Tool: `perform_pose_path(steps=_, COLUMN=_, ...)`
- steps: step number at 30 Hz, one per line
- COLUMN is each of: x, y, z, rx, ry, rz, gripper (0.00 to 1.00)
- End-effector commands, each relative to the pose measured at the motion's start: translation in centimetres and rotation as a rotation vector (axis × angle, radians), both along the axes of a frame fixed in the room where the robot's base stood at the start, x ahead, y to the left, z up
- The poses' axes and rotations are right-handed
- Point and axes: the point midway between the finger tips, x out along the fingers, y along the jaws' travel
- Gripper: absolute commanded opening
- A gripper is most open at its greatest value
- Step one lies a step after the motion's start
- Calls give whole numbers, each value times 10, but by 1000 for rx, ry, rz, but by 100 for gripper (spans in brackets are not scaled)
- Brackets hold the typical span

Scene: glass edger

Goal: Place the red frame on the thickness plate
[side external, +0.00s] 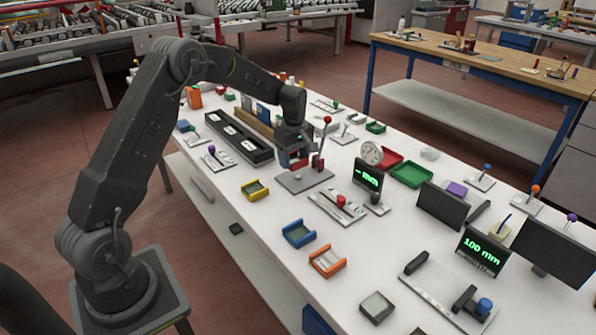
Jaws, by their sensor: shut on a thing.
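My gripper (294,157) is at the middle of the white bench, pointing down, shut on a small red piece that I take to be the red frame (297,164). The fingers hide part of this frame. It is just above a flat grey plate (304,181), which looks like the thickness plate. I cannot tell whether the frame touches the plate. A lever with a red knob (327,120) stands close to the right of my gripper.
A "– mm" display (368,175) and a round dial (371,153) stand to the right. Yellow (255,190), blue (299,233) and orange (327,261) frames lie in front. A black slotted rack (238,140) lies to the left.

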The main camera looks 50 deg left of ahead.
Motion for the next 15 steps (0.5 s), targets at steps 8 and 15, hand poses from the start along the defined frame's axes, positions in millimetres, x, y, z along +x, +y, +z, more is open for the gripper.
perform_pose_path(steps=8, x=8, y=-8, z=-15, rx=0, ry=1, rz=1, gripper=37)
perform_pose_path(steps=15, x=7, y=-7, z=-46, rx=0, ry=1, rz=1, gripper=37)
